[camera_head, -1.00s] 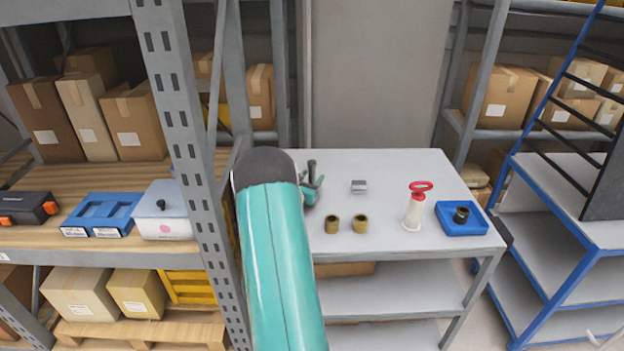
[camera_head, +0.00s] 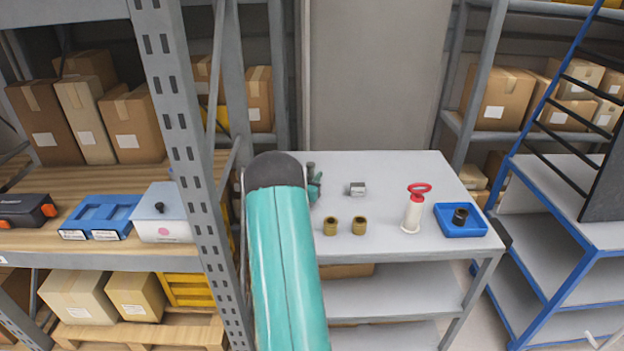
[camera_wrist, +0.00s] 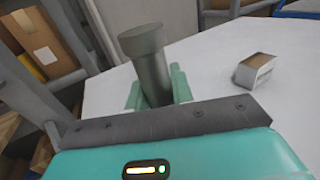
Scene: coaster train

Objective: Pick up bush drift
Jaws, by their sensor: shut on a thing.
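The bush drift (camera_wrist: 151,66) is a dark grey cylinder with a wider round head. In the wrist view it stands slightly tilted between the green fingers of my gripper (camera_wrist: 158,88), which is shut on it. Its lower end is hidden behind the gripper body. In the head view the drift's top (camera_head: 311,168) shows just past my arm, with part of my gripper (camera_head: 315,187) over the left part of the grey table (camera_head: 400,172). I cannot tell whether the drift's lower end touches the table.
A small grey block (camera_head: 356,189) lies right of my gripper. Two brass bushes (camera_head: 330,226) (camera_head: 359,226) stand nearer the front edge. A white tool with a red handle (camera_head: 413,212) and a blue tray (camera_head: 448,228) holding a dark ring are farther right. A shelf upright (camera_head: 195,180) stands close left.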

